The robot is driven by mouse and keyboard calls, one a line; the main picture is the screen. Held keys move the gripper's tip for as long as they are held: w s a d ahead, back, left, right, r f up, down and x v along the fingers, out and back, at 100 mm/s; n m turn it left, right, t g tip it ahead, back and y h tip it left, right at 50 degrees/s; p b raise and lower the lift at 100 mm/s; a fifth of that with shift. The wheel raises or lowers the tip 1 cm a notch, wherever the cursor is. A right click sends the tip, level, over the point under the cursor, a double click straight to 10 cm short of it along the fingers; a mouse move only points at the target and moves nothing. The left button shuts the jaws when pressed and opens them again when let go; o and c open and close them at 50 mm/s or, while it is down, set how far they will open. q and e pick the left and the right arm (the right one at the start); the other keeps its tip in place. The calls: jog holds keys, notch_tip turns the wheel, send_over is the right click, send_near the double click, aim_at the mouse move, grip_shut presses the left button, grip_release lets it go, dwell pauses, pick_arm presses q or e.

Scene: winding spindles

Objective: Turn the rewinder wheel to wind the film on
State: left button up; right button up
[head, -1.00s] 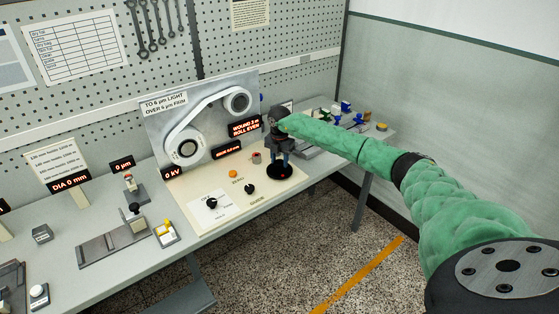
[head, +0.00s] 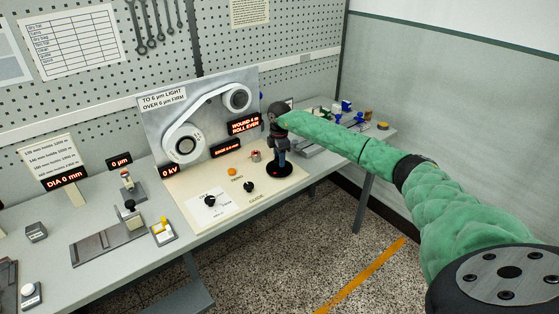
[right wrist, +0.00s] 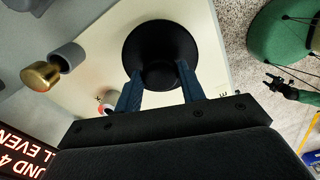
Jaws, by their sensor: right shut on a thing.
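The rewinder wheel (head: 287,171) is a black disc lying flat at the right end of the cream control panel. It also shows in the right wrist view (right wrist: 160,38), with a round black hub or knob at its middle. My right gripper (head: 279,161) points down over the wheel. Its two blue fingers (right wrist: 159,88) are shut on the hub, one on each side. The film (head: 208,112) runs as a white band between two rolls on the upright grey plate. A lit display (head: 244,125) on that plate reads a wound length, apparently 4 m, and "ROLL EVEN". My left gripper is out of view.
Black knobs (head: 249,187) and an orange button (head: 232,171) sit on the panel left of the wheel. A small red-topped part (head: 255,156) stands close behind it. Gauges and small fixtures line the bench (head: 110,270) to the left. Open floor lies in front.

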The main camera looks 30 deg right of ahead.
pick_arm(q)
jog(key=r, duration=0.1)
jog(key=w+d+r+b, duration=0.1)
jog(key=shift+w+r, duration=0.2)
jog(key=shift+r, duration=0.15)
pick_arm(e)
jog(key=m, duration=0.5)
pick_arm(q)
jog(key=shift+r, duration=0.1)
pick_arm(e)
jog(key=shift+m, duration=0.4)
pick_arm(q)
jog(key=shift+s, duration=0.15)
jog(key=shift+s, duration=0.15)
pick_arm(e)
jog(key=o, duration=1)
jog(key=shift+c, duration=0.2)
jog(key=shift+r, duration=0.1)
